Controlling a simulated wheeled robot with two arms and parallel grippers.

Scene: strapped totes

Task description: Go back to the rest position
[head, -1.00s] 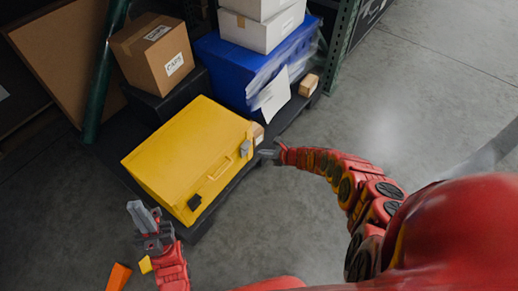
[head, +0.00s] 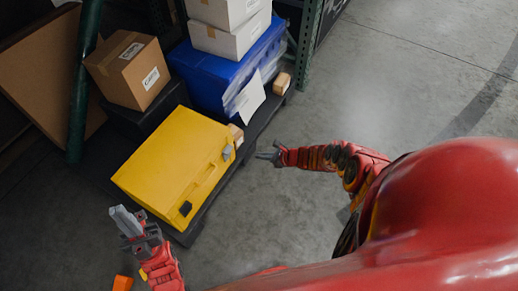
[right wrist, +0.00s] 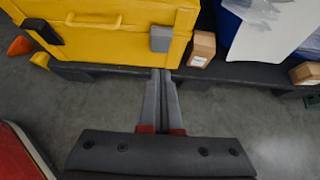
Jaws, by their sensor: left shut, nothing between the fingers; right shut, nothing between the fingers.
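My left gripper (head: 126,221) is at the lower left in the head view, in front of the near left corner of the yellow tote (head: 172,165). It is shut and empty. My right gripper (head: 268,154) is right of the yellow tote, apart from it and over the floor. It is shut and empty; in the right wrist view its fingers (right wrist: 161,78) lie together and point toward the tote's front. The tote's lid is closed. A grey latch (right wrist: 161,38) and a black latch (right wrist: 42,31) show on its front.
The tote stands on a dark pallet (head: 205,208). A blue tote (head: 205,78) with white boxes (head: 232,40) on it and a cardboard box (head: 130,70) on a black tote (head: 150,115) are behind. A green post (head: 84,90) rises at left. Grey floor (head: 400,80) is free at right.

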